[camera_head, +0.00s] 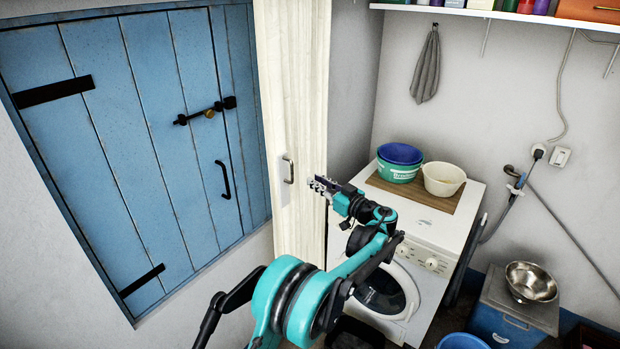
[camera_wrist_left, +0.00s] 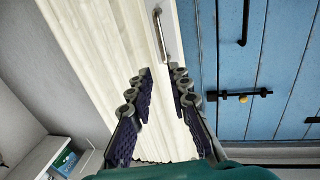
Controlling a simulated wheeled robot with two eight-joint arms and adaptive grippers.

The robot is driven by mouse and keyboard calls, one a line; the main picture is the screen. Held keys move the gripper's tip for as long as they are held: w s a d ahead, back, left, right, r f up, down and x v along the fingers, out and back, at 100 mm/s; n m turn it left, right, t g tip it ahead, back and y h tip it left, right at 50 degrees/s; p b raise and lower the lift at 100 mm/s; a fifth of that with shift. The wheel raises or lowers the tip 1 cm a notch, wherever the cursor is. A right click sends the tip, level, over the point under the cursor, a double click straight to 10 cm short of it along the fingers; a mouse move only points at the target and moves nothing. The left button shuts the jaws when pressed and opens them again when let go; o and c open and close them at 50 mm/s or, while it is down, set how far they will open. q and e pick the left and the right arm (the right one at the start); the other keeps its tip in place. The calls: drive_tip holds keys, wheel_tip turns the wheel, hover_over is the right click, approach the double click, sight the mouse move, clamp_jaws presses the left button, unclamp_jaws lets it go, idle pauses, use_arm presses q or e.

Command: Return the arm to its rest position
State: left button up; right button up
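My left arm, teal and black, reaches up from the bottom middle of the head view. Its gripper (camera_head: 320,187) is in front of the edge of the cream door (camera_head: 292,90), to the right of that door's metal handle (camera_head: 288,170). In the left wrist view the two dark, ridged fingers (camera_wrist_left: 163,72) are apart with nothing between them. The handle (camera_wrist_left: 158,32) shows beyond the fingertips there, apart from them. My right gripper is in neither view.
A blue plank shutter (camera_head: 150,140) with a black bolt is on the left. A white washing machine (camera_head: 425,225) behind my arm bears a blue-and-green tub (camera_head: 399,168) and a cream bowl (camera_head: 443,180). A metal bowl (camera_head: 531,281) stands at right. A shelf (camera_head: 470,13) runs above.

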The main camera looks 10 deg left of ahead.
use_arm(q)
drive_tip(key=shift+s+d, duration=0.1)
drive_tip(key=s+a+f+m+g+h+b, duration=0.1)
drive_tip(key=s+a+m+g+h, duration=0.2)
drive_tip(key=s, duration=0.7)
drive_tip(key=s+a+f+m+h+b, duration=0.1)
drive_tip(key=s+a+m+h, duration=0.25)
drive_tip(key=s, duration=0.65)
drive_tip(key=s+d+f+m+h, duration=0.1)
drive_tip(key=s+f, duration=0.3)
drive_tip(key=s, duration=0.4)
drive_tip(key=s+d+f+m+h+b, duration=0.1)
drive_tip(key=s+d+f+m+h, duration=0.1)
drive_tip(key=s, duration=0.6)
drive_tip(key=s+d+f+m+h, duration=0.1)
drive_tip(key=s+d+f+h, duration=0.2)
drive_tip(key=s+f+h, duration=0.2)
drive_tip(key=s, duration=0.3)
drive_tip(key=shift+d+f+m+b, duration=0.25)
drive_tip(key=shift+f+m+b, duration=0.05)
drive_tip(key=shift+m+b, duration=0.05)
drive_tip(key=shift+h, duration=0.25)
drive_tip(key=shift+w+f, duration=0.1)
drive_tip(key=shift+w, duration=0.2)
